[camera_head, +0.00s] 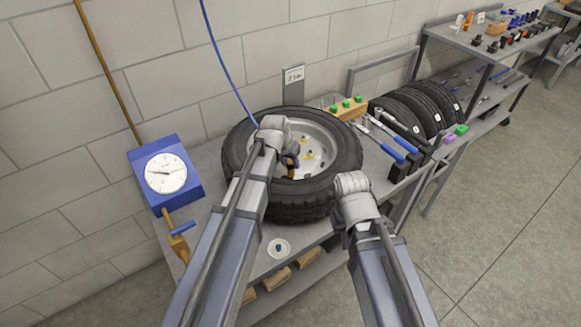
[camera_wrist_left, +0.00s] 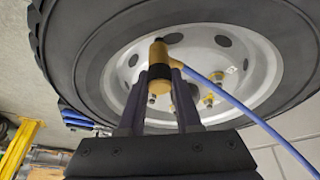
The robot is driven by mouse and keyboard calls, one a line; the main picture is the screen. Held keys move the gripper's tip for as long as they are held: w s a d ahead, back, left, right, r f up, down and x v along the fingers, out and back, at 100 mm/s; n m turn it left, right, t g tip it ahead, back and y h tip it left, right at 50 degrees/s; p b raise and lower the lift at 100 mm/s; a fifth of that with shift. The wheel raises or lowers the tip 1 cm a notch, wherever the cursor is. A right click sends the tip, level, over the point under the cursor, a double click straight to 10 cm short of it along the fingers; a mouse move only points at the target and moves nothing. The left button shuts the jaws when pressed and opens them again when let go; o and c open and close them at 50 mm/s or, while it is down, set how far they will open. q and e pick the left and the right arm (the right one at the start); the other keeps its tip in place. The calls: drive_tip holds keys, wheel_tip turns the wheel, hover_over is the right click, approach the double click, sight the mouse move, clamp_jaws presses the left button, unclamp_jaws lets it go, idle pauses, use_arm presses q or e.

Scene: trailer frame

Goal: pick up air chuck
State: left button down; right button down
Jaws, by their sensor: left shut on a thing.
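The air chuck (camera_wrist_left: 158,54) is a brass-coloured fitting with a dark band, on a blue hose (camera_wrist_left: 240,110). My left gripper (camera_wrist_left: 160,88) is shut on it, with a finger on each side in the left wrist view. In the head view, my left gripper (camera_head: 291,158) is over the wheel's rim, mostly behind its own wrist, and the chuck is hard to make out. The hose (camera_head: 226,62) comes down from above, along the wall. My right arm's wrist (camera_head: 352,187) is at the tire's front right; its gripper fingers are hidden.
A black tire (camera_head: 240,150) on a silver rim lies on the grey bench. A blue gauge box (camera_head: 166,172) stands left, with a brass fitting below. Blue-handled tools (camera_head: 388,148), green-topped blocks (camera_head: 346,103) and more tires (camera_head: 420,105) are to the right. A small white dish (camera_head: 279,248) is in front.

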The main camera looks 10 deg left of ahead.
sight(290, 161)
use_arm(q)
wheel_tip(290, 161, up, 10)
drive_tip(key=p, duration=1)
